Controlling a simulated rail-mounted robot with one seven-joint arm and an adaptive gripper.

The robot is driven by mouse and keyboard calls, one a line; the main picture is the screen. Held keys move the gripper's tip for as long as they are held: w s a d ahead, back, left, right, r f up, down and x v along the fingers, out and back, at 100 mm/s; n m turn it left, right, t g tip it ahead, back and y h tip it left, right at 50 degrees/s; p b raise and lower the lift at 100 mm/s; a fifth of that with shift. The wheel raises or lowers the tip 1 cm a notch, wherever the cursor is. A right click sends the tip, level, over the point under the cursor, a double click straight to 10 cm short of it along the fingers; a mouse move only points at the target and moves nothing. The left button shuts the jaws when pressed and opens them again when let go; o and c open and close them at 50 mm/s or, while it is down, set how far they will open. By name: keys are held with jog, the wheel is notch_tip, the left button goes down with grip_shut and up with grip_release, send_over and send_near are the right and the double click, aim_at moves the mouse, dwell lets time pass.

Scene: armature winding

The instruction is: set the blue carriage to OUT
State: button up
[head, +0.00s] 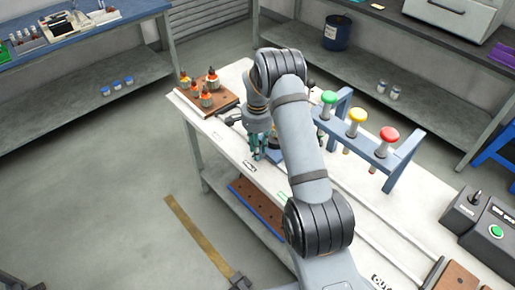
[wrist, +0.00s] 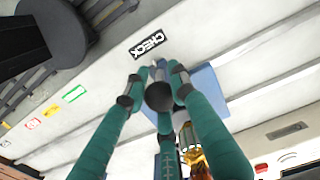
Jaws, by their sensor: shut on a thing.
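The blue carriage (wrist: 205,88) sits on the white bench's rails, partly hidden behind my fingers in the wrist view. In the head view only a small bit of blue (head: 271,157) shows by my gripper (head: 257,154). My gripper's teal fingers (wrist: 157,92) are shut around a dark round knob (wrist: 159,97) at the carriage. A black CHECK label (wrist: 149,44) lies on the bench right beside the carriage; it also shows in the head view (head: 249,165). An orange and copper part (wrist: 190,146) shows between the fingers, partly hidden.
A rack with green (head: 329,98), yellow (head: 357,115) and red (head: 389,134) knobs stands over the bench. A brown board (head: 222,99) with several orange-topped parts is at the far end. A control box (head: 485,221) stands at right. Another black label (head: 381,282) lies near the front.

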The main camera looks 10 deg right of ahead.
grip_shut()
dwell(0.5)
